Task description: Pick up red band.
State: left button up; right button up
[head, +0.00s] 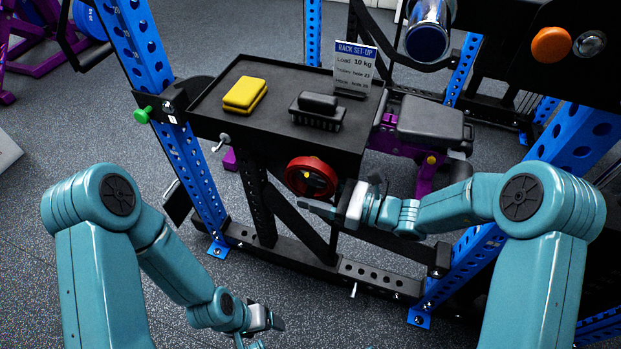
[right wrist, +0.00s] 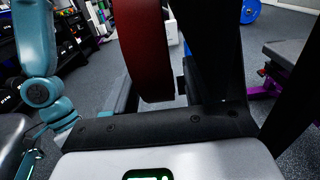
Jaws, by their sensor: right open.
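A red ring-shaped thing (head: 291,181), the only red thing that could be the band, sits upright below the front edge of the black tray, with a black middle and a yellow centre. In the right wrist view a broad dark red curved surface (right wrist: 143,45) stands close ahead, beside a dark finger. My right gripper (head: 332,197) is open and empty, just in front and to the lower right of the red ring. Whether a finger touches it I cannot tell. My left gripper (head: 268,322) is low at the bottom, partly shown; its jaws are unclear.
The black tray (head: 205,112) holds a yellow block (head: 245,94), a black brush-like block (head: 317,110) and a sign (head: 354,68). Blue rack uprights (head: 150,70) stand on both sides. A black padded bench (head: 430,121) is behind my right gripper. Open floor lies at the left.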

jog(key=shift+w+a, duration=0.2)
jog(key=shift+a, duration=0.15)
grip_shut()
jog(key=shift+r, duration=0.5)
jog(key=shift+s+r, duration=0.2)
jog(key=shift+r, duration=0.1)
jog(key=s+a, duration=0.2)
jog(key=s, duration=0.6)
jog(key=s+a+p, duration=0.1)
jog(key=s+a, duration=0.2)
jog(key=s, duration=0.5)
jog(key=shift+s+a+p, duration=0.25)
jog(key=shift+s+p, duration=0.05)
jog(key=shift+s, duration=0.1)
